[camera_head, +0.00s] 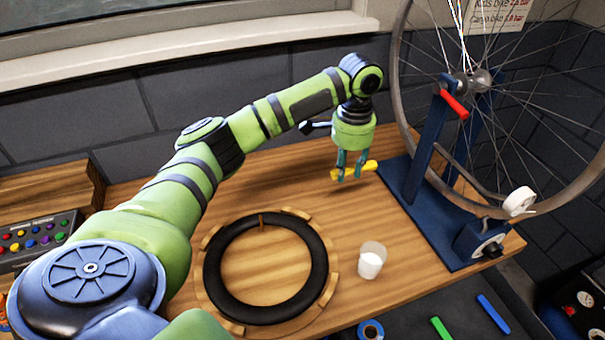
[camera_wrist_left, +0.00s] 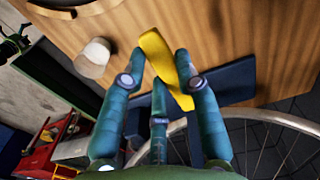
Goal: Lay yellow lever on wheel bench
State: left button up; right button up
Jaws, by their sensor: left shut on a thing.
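The yellow lever (camera_head: 354,170) is between the fingers of my left gripper (camera_head: 351,172), over the back part of the wooden wheel bench (camera_head: 390,290). My left gripper is shut on it. In the left wrist view the yellow lever (camera_wrist_left: 165,66) lies between the fingertips of my left gripper (camera_wrist_left: 157,68), with the bench wood behind it. I cannot tell for sure whether the lever touches the bench top. My right gripper is not in view.
A blue truing stand (camera_head: 425,200) with a spoked wheel (camera_head: 400,90) stands right of the gripper. A black tyre (camera_head: 215,265) lies on a round wooden holder. A white cup (camera_head: 370,262) stands between tyre and stand. Blue (camera_head: 494,313) and green (camera_head: 440,327) levers lie on the dark front surface.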

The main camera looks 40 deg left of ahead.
pick_arm(q)
notch_tip(320, 180, down, 3)
jog(key=s+b, duration=0.1)
jog(key=b, duration=0.4)
send_over(340, 222)
notch_tip(340, 222, down, 5)
notch_tip(340, 222, down, 7)
jog(key=shift+f+p, duration=0.1)
jog(key=shift+p, duration=0.65)
jog(key=shift+f, duration=0.35)
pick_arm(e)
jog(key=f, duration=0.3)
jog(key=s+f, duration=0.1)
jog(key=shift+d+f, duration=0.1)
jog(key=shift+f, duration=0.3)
pick_arm(q)
jog(key=shift+f, duration=0.1)
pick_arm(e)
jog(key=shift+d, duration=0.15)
pick_arm(q)
jog(key=o, duration=0.8)
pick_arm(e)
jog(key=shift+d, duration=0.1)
